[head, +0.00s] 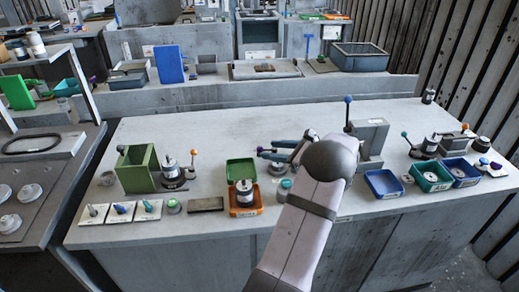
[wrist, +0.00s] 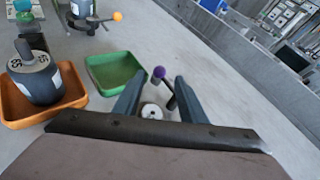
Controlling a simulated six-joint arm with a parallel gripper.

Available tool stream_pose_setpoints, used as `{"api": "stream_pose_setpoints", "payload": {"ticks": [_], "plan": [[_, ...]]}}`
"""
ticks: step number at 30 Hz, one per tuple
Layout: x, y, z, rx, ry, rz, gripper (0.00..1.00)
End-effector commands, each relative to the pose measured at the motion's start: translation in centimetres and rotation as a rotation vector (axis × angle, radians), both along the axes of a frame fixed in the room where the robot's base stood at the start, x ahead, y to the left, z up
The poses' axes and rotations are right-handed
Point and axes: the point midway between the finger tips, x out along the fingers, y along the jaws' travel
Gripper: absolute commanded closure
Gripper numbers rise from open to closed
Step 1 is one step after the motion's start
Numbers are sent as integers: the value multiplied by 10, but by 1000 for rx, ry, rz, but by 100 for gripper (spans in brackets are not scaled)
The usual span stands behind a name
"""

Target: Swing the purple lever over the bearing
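The purple lever shows in the wrist view as a purple ball (wrist: 159,72) on a short dark arm slanting down to the right. The bearing, a pale round part with a dark centre (wrist: 152,111), sits just below the ball, between my fingers. The lever's arm passes to the right of the bearing, not across its centre. My gripper (wrist: 157,84) is open, with one finger on each side of the lever and bearing. I cannot tell whether a finger touches the lever.
A green tray (wrist: 116,72) lies just left of my gripper. An orange tray (wrist: 14,110) holding a dark cylindrical motor (wrist: 36,78) is farther left. A blue-knobbed lever (head: 348,112) stands by a grey block (head: 372,138) right of my arm. The bench behind is clear.

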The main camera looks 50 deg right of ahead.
Motion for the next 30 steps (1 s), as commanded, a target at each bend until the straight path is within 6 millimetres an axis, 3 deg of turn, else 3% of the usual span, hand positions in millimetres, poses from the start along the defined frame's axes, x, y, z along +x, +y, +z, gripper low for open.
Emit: {"api": "stream_pose_setpoints", "payload": {"ticks": [15,28,30], "plan": [[55,-1,-22,3,1,2,62],[63,-1,-26,2,0,0,62],[63,-1,-26,2,0,0,76]]}}
